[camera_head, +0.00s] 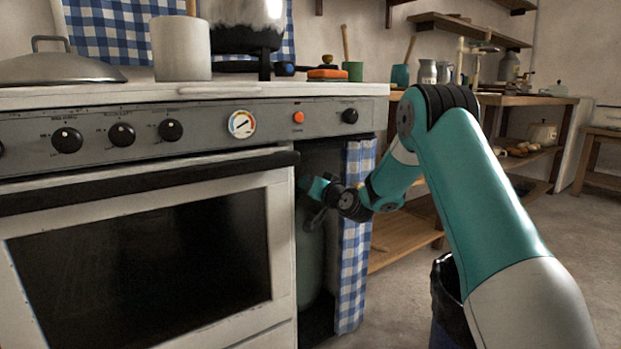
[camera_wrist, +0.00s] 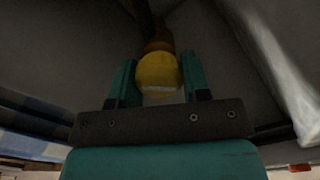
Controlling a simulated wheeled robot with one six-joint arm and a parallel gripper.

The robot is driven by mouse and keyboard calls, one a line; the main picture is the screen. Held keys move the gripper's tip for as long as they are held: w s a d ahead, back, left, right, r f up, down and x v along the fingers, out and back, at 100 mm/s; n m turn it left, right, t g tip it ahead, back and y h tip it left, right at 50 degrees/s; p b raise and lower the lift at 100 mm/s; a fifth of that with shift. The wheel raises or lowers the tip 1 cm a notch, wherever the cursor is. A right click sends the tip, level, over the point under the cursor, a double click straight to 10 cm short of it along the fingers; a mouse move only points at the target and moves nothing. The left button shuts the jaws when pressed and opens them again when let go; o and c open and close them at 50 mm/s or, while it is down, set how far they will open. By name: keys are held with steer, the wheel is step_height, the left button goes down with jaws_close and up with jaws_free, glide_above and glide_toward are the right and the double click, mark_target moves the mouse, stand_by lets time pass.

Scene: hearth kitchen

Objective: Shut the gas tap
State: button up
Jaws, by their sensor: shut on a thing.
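The gas tap shows in the wrist view as a yellow round knob (camera_wrist: 158,72) on a brownish stem. My gripper (camera_wrist: 159,80) has one teal finger on each side of the knob and is shut on it. In the head view my gripper (camera_head: 312,186) reaches into the dark recess right of the oven, at the top of a grey-green gas bottle (camera_head: 310,255). The knob itself is hidden there by my gripper and the shade. I cannot tell how far the tap is turned.
The oven door (camera_head: 140,255) stands left of the recess, with its dark handle bar (camera_head: 150,181) close to my gripper. A blue checked curtain (camera_head: 354,240) hangs on the right. The counter (camera_head: 200,91) is above. A bin (camera_head: 446,300) stands on the floor.

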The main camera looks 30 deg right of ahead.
steer(key=m+p, duration=0.4)
steer(key=m, duration=0.1)
steer(key=shift+r+m, duration=0.1)
steer(key=shift+m, duration=0.2)
steer(key=shift+d+f+m+p, duration=0.1)
steer(key=shift+f+m+p, duration=0.1)
steer(key=shift+m+p, duration=1.55)
steer(key=shift+f, duration=0.1)
steer(key=o, duration=0.9)
steer(key=shift+o, duration=0.2)
steer(key=s+b, duration=0.9)
steer(key=s, duration=0.8)
steer(key=shift+s+d, duration=0.25)
steer(key=shift+d, duration=0.05)
